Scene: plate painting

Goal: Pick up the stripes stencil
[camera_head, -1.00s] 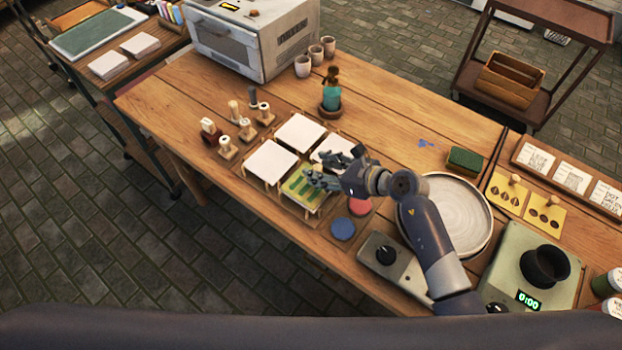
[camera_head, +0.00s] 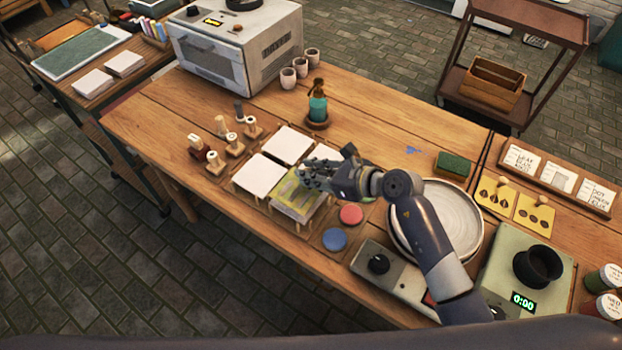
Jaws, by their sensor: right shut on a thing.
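The yellow stripes stencil (camera_head: 284,190) is at the front right of the group of white square plates, over the front right plate. Long slots show in it, and a little of the plate shows past its lower right edge. My right gripper (camera_head: 308,176) is shut on the stencil's upper right edge and hides that part. The stencil looks slightly raised from the plate, but the gap is hard to judge. My left gripper is not in view.
White plates (camera_head: 258,175) stand to the left and behind. Wooden stamps (camera_head: 233,145) are further left. A red pad (camera_head: 350,214) and a blue pad (camera_head: 335,239) lie to the right, near the round tray (camera_head: 470,225).

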